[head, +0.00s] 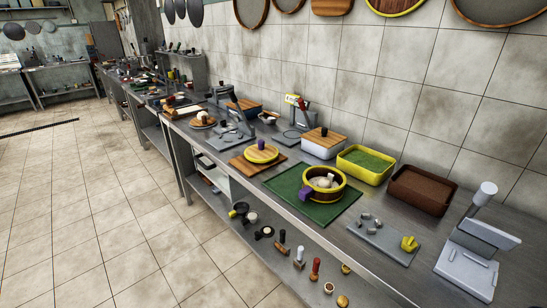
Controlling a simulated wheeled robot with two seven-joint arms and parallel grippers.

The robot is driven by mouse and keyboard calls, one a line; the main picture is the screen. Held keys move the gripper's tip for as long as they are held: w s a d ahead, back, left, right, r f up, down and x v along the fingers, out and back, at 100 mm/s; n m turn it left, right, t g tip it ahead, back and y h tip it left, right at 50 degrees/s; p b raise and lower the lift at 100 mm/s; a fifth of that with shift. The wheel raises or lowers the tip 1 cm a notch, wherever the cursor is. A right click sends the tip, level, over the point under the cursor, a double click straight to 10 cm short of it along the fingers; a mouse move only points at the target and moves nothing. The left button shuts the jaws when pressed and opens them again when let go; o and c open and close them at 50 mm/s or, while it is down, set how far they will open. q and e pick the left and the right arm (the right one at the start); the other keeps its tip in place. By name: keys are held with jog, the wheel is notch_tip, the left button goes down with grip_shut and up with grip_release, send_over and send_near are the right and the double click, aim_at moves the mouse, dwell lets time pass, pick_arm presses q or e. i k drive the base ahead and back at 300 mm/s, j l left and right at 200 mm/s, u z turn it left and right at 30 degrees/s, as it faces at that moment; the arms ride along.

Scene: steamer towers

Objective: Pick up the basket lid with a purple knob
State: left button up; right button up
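The basket lid (262,154), round with a yellow rim and a purple knob (261,144), lies on a wooden board (243,164) on the steel counter. To its right, a round brown basket (336,193) with a yellow rim stands uncovered on a green mat (284,186). Pale items (323,183) show inside the basket. A purple part (305,194) shows at the basket's front left side. Neither of my grippers is in view, and nothing is holding the lid.
Behind are a white box with a wooden top (322,150), a yellow-green tray (365,165) and a brown tray (420,190). A grey device (466,267) stands at the right. Small tools (315,268) lie on the lower shelf. The tiled floor (80,200) in front is clear.

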aim_at(261, 152)
jog(key=i+j+z, duration=0.25)
jog(key=j, duration=0.4)
jog(key=i+j+z, duration=0.3)
jog(key=j, duration=0.4)
jog(key=i+j+z, duration=0.1)
jog(key=i+j, duration=0.15)
jog(key=j, duration=0.15)
